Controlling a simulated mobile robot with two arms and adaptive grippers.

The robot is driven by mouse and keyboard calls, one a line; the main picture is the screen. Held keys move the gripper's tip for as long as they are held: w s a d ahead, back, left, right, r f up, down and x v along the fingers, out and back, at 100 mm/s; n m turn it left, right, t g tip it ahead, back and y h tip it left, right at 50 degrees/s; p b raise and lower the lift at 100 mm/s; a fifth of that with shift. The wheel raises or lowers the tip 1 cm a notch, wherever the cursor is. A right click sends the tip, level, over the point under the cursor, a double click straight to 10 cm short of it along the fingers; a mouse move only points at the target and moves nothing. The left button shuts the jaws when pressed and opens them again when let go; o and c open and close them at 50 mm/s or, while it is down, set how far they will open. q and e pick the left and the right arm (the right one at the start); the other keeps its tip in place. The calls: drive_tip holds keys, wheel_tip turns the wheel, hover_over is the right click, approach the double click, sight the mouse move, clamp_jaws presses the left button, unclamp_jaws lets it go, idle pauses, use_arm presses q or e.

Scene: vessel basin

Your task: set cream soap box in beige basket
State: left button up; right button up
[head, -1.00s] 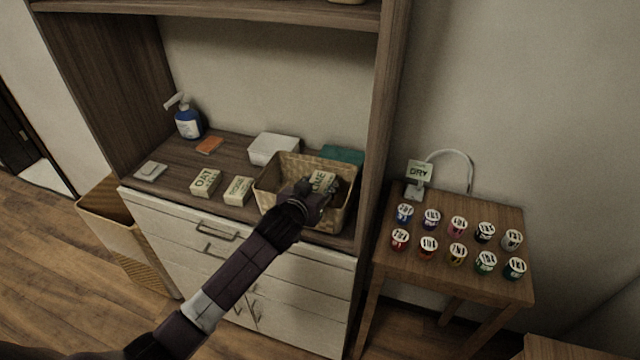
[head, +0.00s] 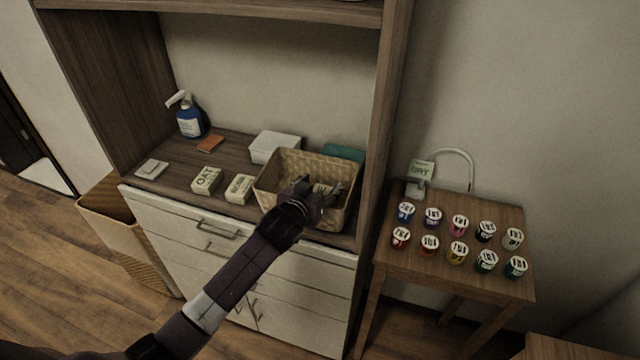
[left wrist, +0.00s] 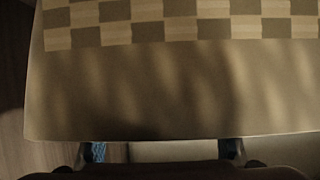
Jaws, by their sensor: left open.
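The beige woven basket (head: 269,186) stands on the wooden counter at its right end. My left gripper (head: 322,189) is over the basket's opening, with its fingers apart. A cream soap box (head: 319,188) shows partly between the fingers, inside the basket; the gripper hides most of it, and I cannot tell whether it rests on the bottom. In the left wrist view, my fingertips (left wrist: 162,151) are spread at the lower edge, and a broad beige surface with a checkered band fills most of the picture. My right gripper is not in view.
Two cream boxes, one marked OAT (head: 206,180) and another (head: 239,189), stand left of the basket. A white box (head: 274,147) and a teal item (head: 344,153) are behind it. A blue pump bottle (head: 189,122) is further left. A side table (head: 445,268) holds several jars.

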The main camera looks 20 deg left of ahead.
use_arm(q)
drive_tip(key=shift+s+d+f, duration=0.1)
drive_tip(key=shift+s+f, duration=0.15)
drive_tip(key=shift+f, duration=0.4)
drive_tip(key=shift+w+r+p, duration=0.15)
drive_tip(key=shift+r+p, duration=0.3)
drive_tip(key=shift+r, duration=0.4)
drive_tip(key=shift+s+f+b, duration=0.15)
drive_tip(key=shift+s+b, duration=0.15)
drive_tip(key=shift+s, duration=0.05)
drive_tip(key=r+b+v, duration=0.1)
drive_tip(key=v, duration=1)
drive_tip(key=shift+w, duration=0.15)
